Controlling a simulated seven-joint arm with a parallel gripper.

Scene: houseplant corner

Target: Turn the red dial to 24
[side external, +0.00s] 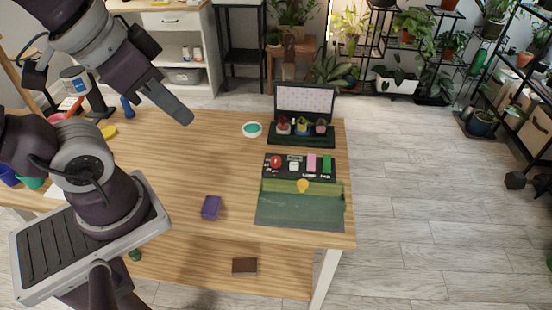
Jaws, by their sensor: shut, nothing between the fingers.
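A small round red piece (276,161), which looks like the red dial, sits at the left end of a black control panel (285,174) on the right part of the table. Its numbers and pointer are too small to read. My gripper (187,118) is shut and empty, held above the table to the left of the panel and well apart from it. Its fingers point down and to the right.
Beside the dial are a white piece (294,166), a pink block (311,163) and a green block (327,165). A yellow knob (302,186) is in front. An open dark case (304,98) stands behind. A purple block (211,207) lies left; mid-table is clear.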

